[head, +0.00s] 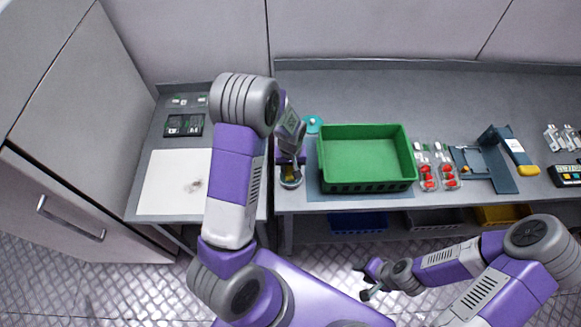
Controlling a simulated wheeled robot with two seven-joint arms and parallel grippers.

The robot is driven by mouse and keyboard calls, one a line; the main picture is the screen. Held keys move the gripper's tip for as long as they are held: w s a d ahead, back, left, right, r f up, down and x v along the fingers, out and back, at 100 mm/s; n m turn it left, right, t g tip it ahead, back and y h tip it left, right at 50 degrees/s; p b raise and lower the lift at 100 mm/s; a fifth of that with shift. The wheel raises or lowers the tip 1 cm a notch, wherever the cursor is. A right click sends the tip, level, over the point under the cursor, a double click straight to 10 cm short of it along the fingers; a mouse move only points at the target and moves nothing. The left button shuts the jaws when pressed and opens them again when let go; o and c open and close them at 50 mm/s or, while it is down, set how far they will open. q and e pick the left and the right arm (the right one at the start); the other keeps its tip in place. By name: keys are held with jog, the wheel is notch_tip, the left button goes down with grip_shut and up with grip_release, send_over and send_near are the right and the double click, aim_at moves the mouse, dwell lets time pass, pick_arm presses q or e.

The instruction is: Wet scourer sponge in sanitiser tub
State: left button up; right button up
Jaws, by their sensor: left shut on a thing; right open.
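A small round tub (290,184) stands at the front edge of the bench, just left of the green crate. My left gripper (289,167) points down over it, with its fingers at the tub's mouth. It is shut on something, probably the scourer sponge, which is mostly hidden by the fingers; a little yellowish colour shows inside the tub. I cannot tell whether the sponge touches the liquid. My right gripper (366,279) is open and empty, low in front of the bench over the floor.
A green crate (365,187) stands right of the tub. Berry punnets (437,177) and a blue bench device (490,163) stand further right. A white board (172,183) with a dark smudge lies at left. Blue and yellow bins sit below the bench.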

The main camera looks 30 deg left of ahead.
aim_at(290, 170)
pick_arm(q)
jog(key=shift+r+p, duration=2.55)
jog(key=shift+r, duration=0.95)
pick_arm(e)
notch_tip(290, 170, up, 5)
